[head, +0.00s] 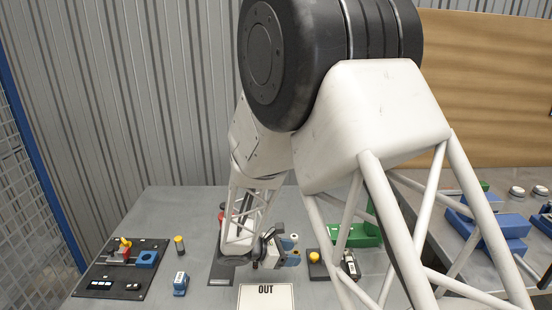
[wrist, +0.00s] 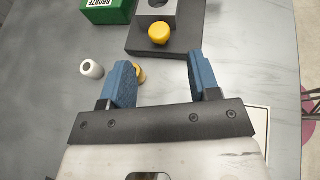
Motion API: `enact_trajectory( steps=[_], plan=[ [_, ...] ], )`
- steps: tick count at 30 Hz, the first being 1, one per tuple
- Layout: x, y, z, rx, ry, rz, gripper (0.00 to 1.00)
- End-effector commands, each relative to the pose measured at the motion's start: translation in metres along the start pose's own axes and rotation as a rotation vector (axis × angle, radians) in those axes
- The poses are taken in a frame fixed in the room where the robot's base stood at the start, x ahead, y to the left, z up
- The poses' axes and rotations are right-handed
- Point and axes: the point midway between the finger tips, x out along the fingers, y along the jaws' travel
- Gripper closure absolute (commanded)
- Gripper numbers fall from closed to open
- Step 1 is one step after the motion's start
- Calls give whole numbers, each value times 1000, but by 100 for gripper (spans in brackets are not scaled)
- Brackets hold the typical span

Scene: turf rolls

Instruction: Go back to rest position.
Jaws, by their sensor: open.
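My gripper (wrist: 161,72) is open, its two blue fingers spread apart with nothing held between them. In the head view my gripper (head: 290,252) hangs low over the grey table, left of a black base with a yellow knob (head: 314,258). In the wrist view this yellow knob (wrist: 159,33) shows beyond the fingertips, in front of a grey block. A small yellow piece (wrist: 140,74) is partly hidden behind the left finger. A white cylinder (wrist: 92,69) stands left of that finger. My arm hides part of the table in the head view.
A green box (wrist: 108,10) marked BRONZE lies beyond the white cylinder. At the left are a black panel (head: 112,284), a yellow-topped cylinder (head: 179,246) and a blue item (head: 180,284). An OUT sign (head: 266,291) is at the front. Blue blocks (head: 510,226) lie at the right.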

Motion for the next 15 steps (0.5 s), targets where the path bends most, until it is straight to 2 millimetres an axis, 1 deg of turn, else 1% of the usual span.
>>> enact_trajectory(
  steps=[5, 8, 15],
  plan=[
    [3, -12, 20, 61, 37, -37, 44],
    [6, -24, 36, 121, 73, -72, 44],
    [12, -64, 81, 306, 182, -180, 44]
  ],
)
